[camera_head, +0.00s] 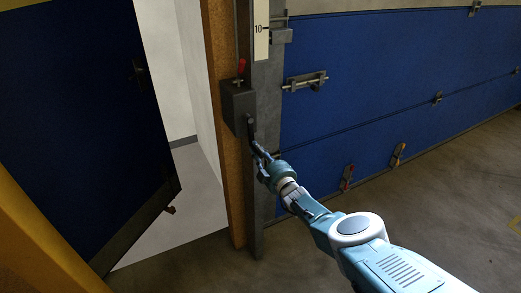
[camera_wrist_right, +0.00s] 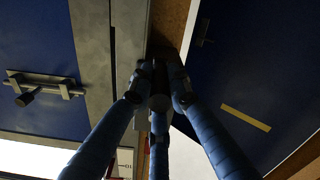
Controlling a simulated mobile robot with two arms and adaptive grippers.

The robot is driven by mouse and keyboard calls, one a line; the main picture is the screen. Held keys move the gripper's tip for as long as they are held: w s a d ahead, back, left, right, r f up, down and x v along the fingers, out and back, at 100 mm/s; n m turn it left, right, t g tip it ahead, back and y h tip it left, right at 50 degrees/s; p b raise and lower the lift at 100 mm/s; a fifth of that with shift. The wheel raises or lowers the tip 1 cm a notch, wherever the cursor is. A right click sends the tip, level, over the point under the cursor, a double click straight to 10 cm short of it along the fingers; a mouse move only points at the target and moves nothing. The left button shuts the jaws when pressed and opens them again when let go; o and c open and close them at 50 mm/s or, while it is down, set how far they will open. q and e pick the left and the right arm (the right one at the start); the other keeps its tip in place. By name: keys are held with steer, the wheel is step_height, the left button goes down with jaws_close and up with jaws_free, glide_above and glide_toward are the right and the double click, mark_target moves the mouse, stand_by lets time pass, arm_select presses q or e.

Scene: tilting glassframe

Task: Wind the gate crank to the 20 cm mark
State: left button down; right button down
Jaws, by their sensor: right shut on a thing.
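The crank's grey gearbox (camera_head: 236,104) is fixed to the post at the left side of the blue gate (camera_head: 370,75). A dark crank arm (camera_head: 250,127) hangs down from it toward my right gripper (camera_head: 262,156). My right gripper is shut on the crank handle; in the right wrist view its blue fingers close around a dark grip (camera_wrist_right: 158,102). A red-handled lever (camera_head: 241,67) stands on top of the gearbox. A white scale (camera_head: 261,38) with a "10" mark is on the post above; no 20 mark shows. My left gripper is not in view.
A dark blue door (camera_head: 85,110) stands open at the left, with a pale doorway beside it. A sliding bolt (camera_head: 304,81) sits on the gate just right of the post. Red and orange clips (camera_head: 347,178) are low on the gate. The concrete floor in front is clear.

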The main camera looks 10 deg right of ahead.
steer(key=shift+s+a, duration=0.1)
steer(key=shift+a, duration=0.2)
